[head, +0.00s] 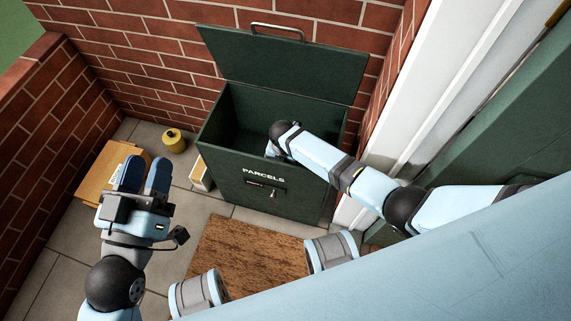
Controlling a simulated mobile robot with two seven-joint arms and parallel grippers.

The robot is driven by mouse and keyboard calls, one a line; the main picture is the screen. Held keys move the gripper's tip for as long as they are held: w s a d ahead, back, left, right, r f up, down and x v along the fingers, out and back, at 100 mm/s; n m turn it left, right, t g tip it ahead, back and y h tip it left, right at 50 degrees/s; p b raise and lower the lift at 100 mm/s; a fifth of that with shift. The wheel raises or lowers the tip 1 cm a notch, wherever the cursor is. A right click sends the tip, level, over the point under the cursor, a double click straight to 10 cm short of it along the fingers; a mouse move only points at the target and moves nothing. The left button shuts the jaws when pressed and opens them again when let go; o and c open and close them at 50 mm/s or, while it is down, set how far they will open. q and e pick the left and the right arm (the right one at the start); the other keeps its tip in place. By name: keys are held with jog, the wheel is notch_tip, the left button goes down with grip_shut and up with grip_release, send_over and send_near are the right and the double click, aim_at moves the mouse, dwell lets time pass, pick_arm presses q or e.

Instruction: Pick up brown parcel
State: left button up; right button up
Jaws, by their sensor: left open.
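The brown parcel (100,173) lies on the paved floor at the left, by the brick wall. My right arm reaches into the open green parcel box (262,187).
The box's lid (285,62) stands raised. A yellow round pot (174,141) stands behind the parcel. A small pale carton (201,174) is beside the green box. A brown doormat (240,254) lies in front of it. Brick walls close off the left and back; a white door frame (420,85) is at right.

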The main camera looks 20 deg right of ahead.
jog(key=shift+f, duration=0.2)
jog(key=c, duration=1.6)
jog(key=shift+c, duration=0.3)
jog(key=shift+r, duration=0.2)
